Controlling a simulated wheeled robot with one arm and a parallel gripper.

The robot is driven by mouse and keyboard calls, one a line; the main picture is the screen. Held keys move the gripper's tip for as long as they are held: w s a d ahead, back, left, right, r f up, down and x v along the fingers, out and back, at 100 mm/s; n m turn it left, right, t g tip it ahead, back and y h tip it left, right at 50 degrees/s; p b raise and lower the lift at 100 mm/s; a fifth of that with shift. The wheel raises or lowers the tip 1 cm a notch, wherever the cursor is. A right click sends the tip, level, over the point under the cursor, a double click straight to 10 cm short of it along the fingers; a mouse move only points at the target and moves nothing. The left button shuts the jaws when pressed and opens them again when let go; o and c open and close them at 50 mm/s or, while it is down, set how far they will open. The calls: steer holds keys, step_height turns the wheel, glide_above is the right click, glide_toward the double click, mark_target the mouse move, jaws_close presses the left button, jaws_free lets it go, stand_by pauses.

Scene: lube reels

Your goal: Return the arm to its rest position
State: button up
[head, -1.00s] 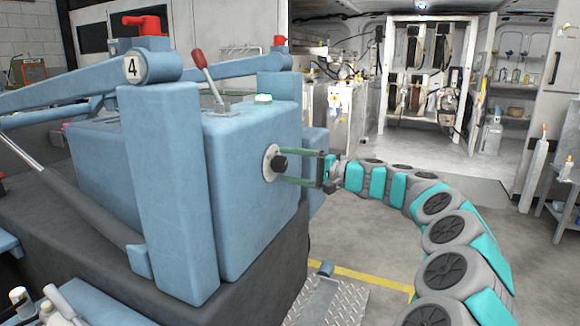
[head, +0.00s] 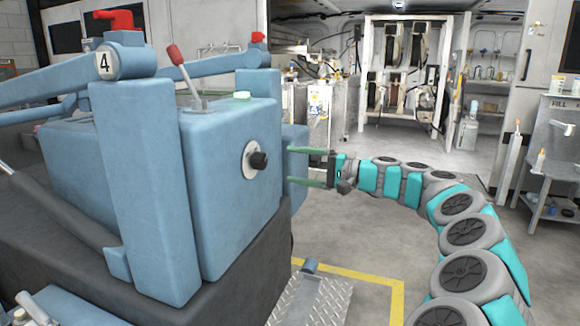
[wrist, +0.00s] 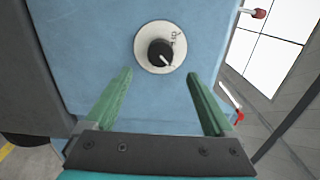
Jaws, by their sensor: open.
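My gripper (head: 305,166) is open and empty, its two green fingers spread apart and pointing left toward the blue machine (head: 230,175). A black knob (head: 259,160) on a round white plate sits on the machine's side face. The fingertips are apart from the knob, with a gap between them in the head view. In the wrist view the knob (wrist: 160,53) lies ahead of the two fingers (wrist: 159,80), and its dial markings partly show. My teal and grey arm (head: 440,195) curves from the lower right up and across to the gripper.
A diamond-plate step (head: 315,297) lies below the gripper beside a yellow floor line (head: 370,277). Open floor lies behind the arm; a shelf cart (head: 550,165) stands at right.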

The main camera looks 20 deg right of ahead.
steer(key=s+a+r+n+g, duration=0.1)
steer(key=s+a+n+g, duration=0.2)
steer(key=a, duration=0.4)
steer(key=s+a+n+g, duration=0.1)
steer(key=s+a+g, duration=0.1)
steer(key=s+a, duration=0.4)
steer(key=s+a+f+n+g+h, duration=0.25)
steer(key=s+a+f, duration=0.2)
steer(key=s, duration=0.45)
steer(key=s+a+f+n+g+h, duration=0.1)
steer(key=s+a+f+g+h, duration=0.15)
steer(key=s+a+f, duration=0.4)
steer(key=s+d+f+g+h, duration=0.1)
steer(key=s+d+f+h, duration=0.3)
steer(key=s+d+f, duration=0.3)
steer(key=s+d+f+g+h, duration=0.1)
steer(key=s+d+f+h, duration=0.4)
steer(key=s, duration=1.3)
steer(key=d+f, duration=0.2)
steer(key=d, duration=0.2)
steer(key=shift+s+d+h, duration=0.15)
steer(key=shift+d+h, duration=0.1)
steer(key=shift+h, duration=0.05)
